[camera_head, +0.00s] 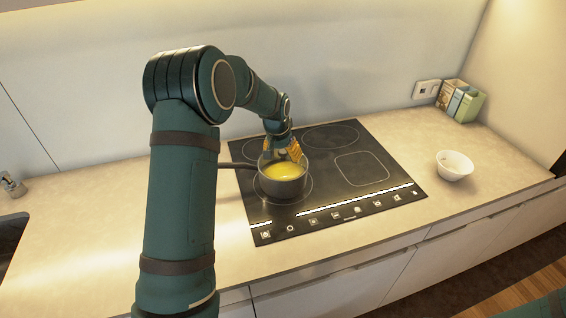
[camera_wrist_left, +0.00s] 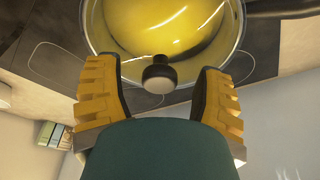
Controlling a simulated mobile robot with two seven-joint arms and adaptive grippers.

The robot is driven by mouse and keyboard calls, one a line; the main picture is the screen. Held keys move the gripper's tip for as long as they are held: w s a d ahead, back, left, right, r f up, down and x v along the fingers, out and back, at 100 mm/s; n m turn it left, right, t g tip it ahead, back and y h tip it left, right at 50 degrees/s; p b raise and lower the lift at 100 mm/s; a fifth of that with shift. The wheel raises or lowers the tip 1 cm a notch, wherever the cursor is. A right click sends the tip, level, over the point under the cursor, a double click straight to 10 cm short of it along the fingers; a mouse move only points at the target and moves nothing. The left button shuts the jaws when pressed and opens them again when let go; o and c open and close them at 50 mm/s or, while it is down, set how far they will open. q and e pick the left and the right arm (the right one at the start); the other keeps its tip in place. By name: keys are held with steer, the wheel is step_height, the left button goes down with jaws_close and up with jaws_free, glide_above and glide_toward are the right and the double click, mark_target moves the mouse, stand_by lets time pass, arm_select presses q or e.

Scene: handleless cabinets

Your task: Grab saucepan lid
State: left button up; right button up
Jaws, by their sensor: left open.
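A dark saucepan (camera_head: 283,188) with a long handle (camera_head: 237,165) sits on the black hob, with yellow contents inside. A clear glass saucepan lid (camera_wrist_left: 165,25) with a metal rim covers it, and the yellow shows through. The lid has a dark round knob (camera_wrist_left: 159,75). My left gripper (camera_head: 285,153), with orange fingers, is open over the far part of the pan. In the left wrist view its fingers stand on either side of the knob, with a gap on each side.
The hob (camera_head: 335,160) has free room right of the pan. A white bowl (camera_head: 454,166) stands on the worktop to the right. Several small boxes (camera_head: 460,101) stand by the back wall near a socket (camera_head: 426,89).

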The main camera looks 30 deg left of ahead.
arm_select(q)
steer(key=shift+w+f, duration=0.1)
steer(key=shift+f, duration=0.05)
steer(key=shift+c, duration=0.2)
jaws_close()
